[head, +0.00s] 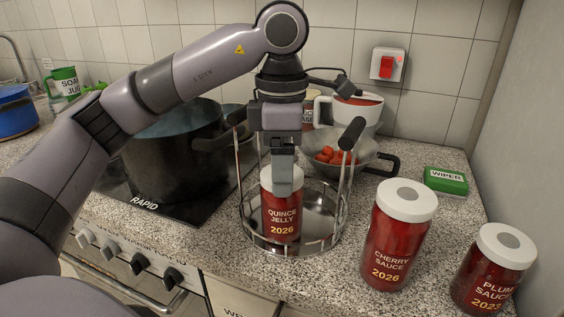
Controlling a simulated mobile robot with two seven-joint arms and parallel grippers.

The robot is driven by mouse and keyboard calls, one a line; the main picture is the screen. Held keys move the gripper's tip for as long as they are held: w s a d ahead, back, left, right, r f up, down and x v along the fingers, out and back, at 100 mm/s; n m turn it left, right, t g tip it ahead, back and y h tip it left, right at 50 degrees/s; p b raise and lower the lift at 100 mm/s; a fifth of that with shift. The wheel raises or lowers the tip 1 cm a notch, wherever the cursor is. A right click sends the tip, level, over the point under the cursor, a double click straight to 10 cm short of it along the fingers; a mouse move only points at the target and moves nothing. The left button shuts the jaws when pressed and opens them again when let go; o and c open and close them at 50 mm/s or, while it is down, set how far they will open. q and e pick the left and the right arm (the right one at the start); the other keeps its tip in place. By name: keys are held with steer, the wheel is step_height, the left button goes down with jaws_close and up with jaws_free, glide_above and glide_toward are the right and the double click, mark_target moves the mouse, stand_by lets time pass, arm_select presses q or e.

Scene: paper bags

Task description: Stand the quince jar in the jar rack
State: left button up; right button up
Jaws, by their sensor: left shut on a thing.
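The quince jar (282,222) is red with a white lid and a label reading "QUINCE JELLY 2026". It is upright inside the ring of the round metal jar rack (245,225), which has two upright dark-handled arms. My left gripper (283,180) comes down from above and is shut on the quince jar at its lid. The gripper's fingers hide part of the lid. I cannot tell whether the jar's base touches the rack floor. My right gripper is not in view.
A cherry sauce jar (397,240) and a plum sauce jar (488,275) stand right of the rack. A dark pot (175,160) is on the stove at left.

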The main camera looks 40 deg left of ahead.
arm_select(q)
steer(key=shift+f, duration=0.2)
steer(key=o, duration=1.2)
steer(key=shift+f, duration=0.1)
step_height(320, 180, up, 2)
steer(key=shift+r+p, duration=0.1)
steer(key=shift+p, duration=0.55)
step_height(320, 180, up, 2)
steer(key=shift+p, duration=1)
step_height(320, 180, up, 2)
steer(key=shift+p, duration=1)
step_height(320, 180, up, 4)
steer(key=p, duration=0.4)
